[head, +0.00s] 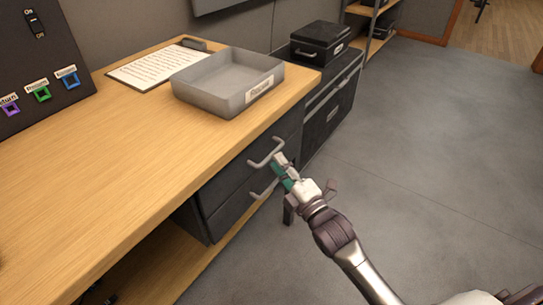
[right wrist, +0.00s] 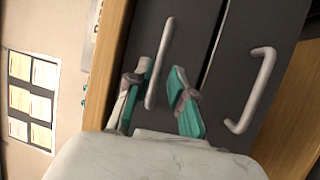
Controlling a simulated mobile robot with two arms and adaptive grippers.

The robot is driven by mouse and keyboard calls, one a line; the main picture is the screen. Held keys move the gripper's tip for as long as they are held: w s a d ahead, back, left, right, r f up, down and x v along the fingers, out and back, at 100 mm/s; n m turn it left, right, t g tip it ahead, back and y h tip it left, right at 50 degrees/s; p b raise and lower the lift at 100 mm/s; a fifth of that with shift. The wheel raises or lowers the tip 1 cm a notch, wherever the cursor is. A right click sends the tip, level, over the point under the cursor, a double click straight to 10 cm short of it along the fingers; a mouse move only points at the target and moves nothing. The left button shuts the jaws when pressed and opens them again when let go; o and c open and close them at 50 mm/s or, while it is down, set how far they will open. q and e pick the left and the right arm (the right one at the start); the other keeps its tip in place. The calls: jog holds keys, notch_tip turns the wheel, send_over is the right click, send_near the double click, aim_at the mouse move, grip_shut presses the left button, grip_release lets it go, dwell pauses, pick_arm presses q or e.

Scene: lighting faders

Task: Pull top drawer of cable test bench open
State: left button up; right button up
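The cable test bench has a wooden top (head: 130,150) and two dark drawers under its right end. The top drawer (head: 235,172) looks shut, with a pale bar handle (head: 266,152) that also shows in the right wrist view (right wrist: 160,62). The lower drawer's handle (head: 264,190) is below it, and to its right in the right wrist view (right wrist: 252,90). My right gripper (head: 281,168) is at the top handle. In the right wrist view its teal-padded fingers (right wrist: 160,95) are apart, one on each side of the bar, with gaps visible. My left gripper is not in view.
A grey tray (head: 225,90) and a printed sheet (head: 150,66) lie on the bench top. A panel with colored ports (head: 40,60) stands at left. A black case (head: 320,42) sits on a dark cabinet (head: 330,105) beyond. The floor (head: 430,150) to the right is clear.

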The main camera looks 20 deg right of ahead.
aim_at(272, 153)
jog(key=shift+x, duration=2.05)
grip_shut()
